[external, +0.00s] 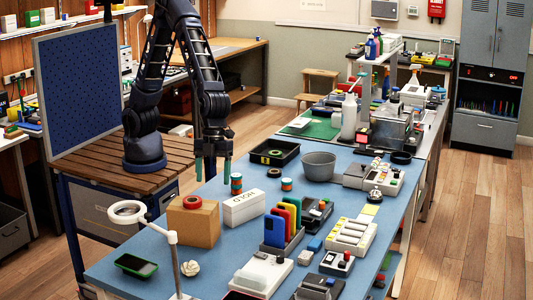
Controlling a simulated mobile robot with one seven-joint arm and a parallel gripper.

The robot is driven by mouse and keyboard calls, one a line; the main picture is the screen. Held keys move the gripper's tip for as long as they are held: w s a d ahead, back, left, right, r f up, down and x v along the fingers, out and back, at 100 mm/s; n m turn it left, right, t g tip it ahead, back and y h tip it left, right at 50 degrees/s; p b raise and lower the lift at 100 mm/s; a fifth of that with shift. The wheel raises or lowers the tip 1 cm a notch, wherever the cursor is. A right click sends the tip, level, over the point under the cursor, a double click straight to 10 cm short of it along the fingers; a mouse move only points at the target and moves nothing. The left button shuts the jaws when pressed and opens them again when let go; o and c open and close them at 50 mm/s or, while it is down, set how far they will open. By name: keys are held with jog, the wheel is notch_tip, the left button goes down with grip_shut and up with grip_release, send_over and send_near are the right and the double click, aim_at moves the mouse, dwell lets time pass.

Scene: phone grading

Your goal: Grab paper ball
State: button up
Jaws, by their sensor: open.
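A cardboard box (194,222) with a red tape roll and a white labelled box (243,208) stand mid-table. The ring lamp (128,212) rises close to the ball. A rack of coloured phones (283,223) stands to the right.

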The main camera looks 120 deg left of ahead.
aim_at(190, 261)
jog(key=shift+w+d+f+m+g+h, duration=0.3)
jog(key=shift+d+f+m, duration=0.35)
jog(key=shift+d+f, duration=2.65)
jog(key=shift+w+d+f+m+g+h, duration=0.15)
jog(key=shift+d+f+m+g+h, duration=0.35)
jog(key=shift+d+f, duration=2.8)
jog(key=shift+w+d+f+m+g+h, duration=0.2)
jog(key=shift+d+f+m, duration=0.55)
jog(key=shift+d+f, duration=2.55)
jog(key=shift+a+f, duration=0.9)
jog(key=shift+a, duration=0.05)
jog(key=c, duration=1.1)
